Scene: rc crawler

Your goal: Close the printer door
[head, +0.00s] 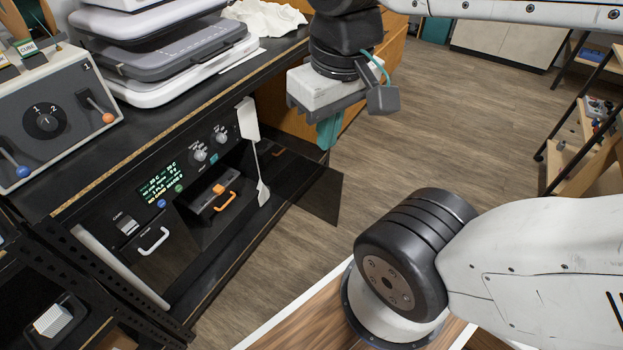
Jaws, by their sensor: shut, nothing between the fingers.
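The printer (150,222) sits in the shelf under the workbench, with a green-lit display, knobs and a white frame. Its dark see-through door (318,190) stands open, swung outward to the right from the printer's right side. Inside the opening is a dark unit with an orange handle (225,201). My gripper (328,132) hangs above and behind the door, with teal fingers pointing down. The fingers look shut and empty. I cannot tell from this view whether they touch the door.
The black workbench top (155,128) carries a control box (48,112) with levers, stacked grey and white cases (165,50) and a crumpled white cloth (265,17). A shelf rack (585,140) stands at the right. The wooden floor between is clear.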

